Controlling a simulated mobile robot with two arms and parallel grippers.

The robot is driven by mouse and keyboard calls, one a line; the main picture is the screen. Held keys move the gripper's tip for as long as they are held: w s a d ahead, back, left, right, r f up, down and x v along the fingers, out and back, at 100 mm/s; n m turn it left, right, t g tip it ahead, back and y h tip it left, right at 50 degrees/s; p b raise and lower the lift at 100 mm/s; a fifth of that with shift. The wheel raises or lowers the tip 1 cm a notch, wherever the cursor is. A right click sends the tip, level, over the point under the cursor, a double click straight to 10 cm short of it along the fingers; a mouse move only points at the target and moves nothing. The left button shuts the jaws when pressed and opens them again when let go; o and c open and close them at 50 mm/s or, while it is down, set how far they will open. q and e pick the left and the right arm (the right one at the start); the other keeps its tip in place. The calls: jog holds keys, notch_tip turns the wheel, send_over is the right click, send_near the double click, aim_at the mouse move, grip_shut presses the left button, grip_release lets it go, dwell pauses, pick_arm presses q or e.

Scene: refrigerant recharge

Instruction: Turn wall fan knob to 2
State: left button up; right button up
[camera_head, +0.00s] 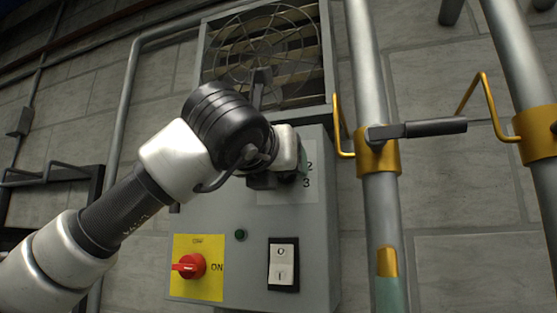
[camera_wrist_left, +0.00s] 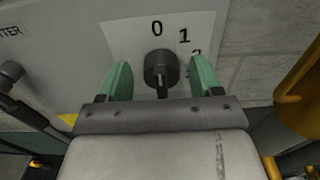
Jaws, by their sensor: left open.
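The dark round fan knob (camera_wrist_left: 161,67) sits on a white label plate (camera_wrist_left: 195,22) printed 0 and 1, with another number partly hidden by a finger. My left gripper (camera_wrist_left: 160,62) is open, with one green finger on each side of the knob and a visible gap on both sides. I cannot tell the knob's exact setting. In the head view my left gripper (camera_head: 297,168) is in front of the label plate (camera_head: 306,187), where 2 and 3 show; the knob is hidden there. My right gripper is not in view.
The grey control box (camera_head: 212,223) carries a red rotary switch (camera_head: 190,265) on yellow and a black-and-white rocker switch (camera_head: 283,264). The caged wall fan (camera_head: 265,45) is above. A vertical pipe (camera_head: 381,215) with a black-handled valve (camera_head: 430,129) stands close on the right.

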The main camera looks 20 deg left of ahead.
pick_arm(q)
jog(key=shift+w, duration=0.1)
jog(key=shift+c, duration=1)
jog(key=c, duration=0.7)
jog(key=shift+d, duration=0.1)
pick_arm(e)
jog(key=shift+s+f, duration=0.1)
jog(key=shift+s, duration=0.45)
